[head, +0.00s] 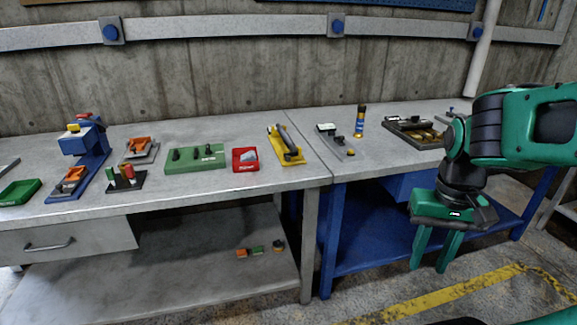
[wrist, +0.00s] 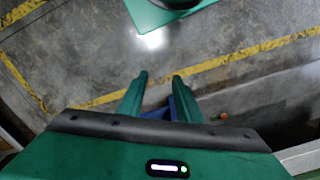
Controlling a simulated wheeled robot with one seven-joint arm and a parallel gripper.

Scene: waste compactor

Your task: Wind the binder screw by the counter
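I cannot clearly pick out the binder screw or its counter at this size. A small grey device (head: 335,138) with a dark knob lies on the right bench near the seam, and may be the one with the screw. My gripper (head: 434,267) hangs pointing down in front of the right bench, at the right of the head view, away from every bench item. Its two green fingers are apart with nothing between them. In the wrist view my gripper (wrist: 159,77) is also open and empty above the floor.
A blue and yellow can (head: 360,121) and a dark tray (head: 415,131) with brass parts stand on the right bench. A yellow holder (head: 287,150), red tray (head: 245,160) and green block (head: 195,159) sit on the left bench. The floor has yellow stripes (head: 450,297).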

